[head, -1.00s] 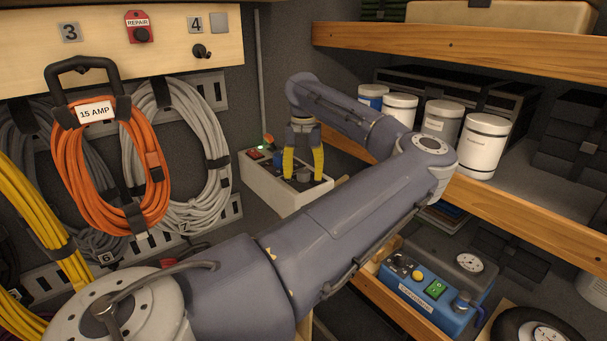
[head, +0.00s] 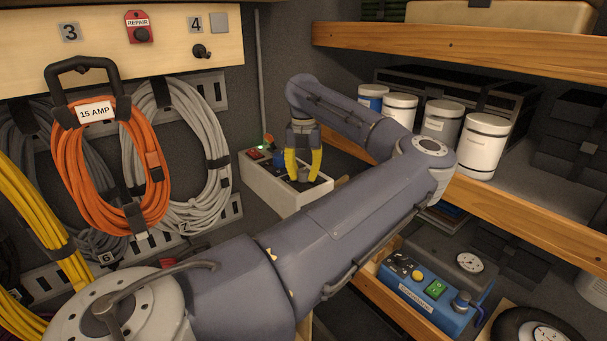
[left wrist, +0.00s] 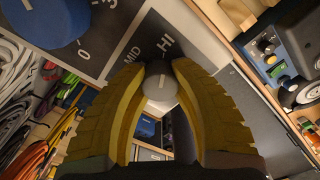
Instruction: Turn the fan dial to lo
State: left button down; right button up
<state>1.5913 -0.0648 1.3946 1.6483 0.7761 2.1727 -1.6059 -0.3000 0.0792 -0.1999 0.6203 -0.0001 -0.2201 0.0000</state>
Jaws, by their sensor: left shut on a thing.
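The control box (head: 272,194) is pale and stands against the back wall. Its grey fan dial (left wrist: 158,86) sits between my left gripper's yellow fingers. The dial's white line points toward the part of the scale near HI and MID in the left wrist view; its exact setting is hard to tell. The LO mark is not visible. My left gripper (head: 303,176) reaches down onto the box from above and is shut on the dial; its fingertips also show in the left wrist view (left wrist: 158,68). My right gripper is not in view.
A larger blue knob (left wrist: 42,22) with numbers sits beside the dial on the box. A red switch (head: 254,154) and a green light are at its back left. Coiled orange cord (head: 70,185) hangs left. Wooden shelves with several cans (head: 484,146) stand right.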

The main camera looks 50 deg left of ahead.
pick_arm(q)
jog(key=shift+n, duration=0.3)
jog(key=n, duration=0.5)
jog(key=shift+n, duration=0.3)
jog(key=n, duration=1.1)
jog(key=shift+n, duration=0.3)
jog(key=n, duration=0.5)
jog(key=shift+n, duration=0.7)
jog(key=c, duration=0.9)
grip_release()
jog(key=shift+c, duration=0.2)
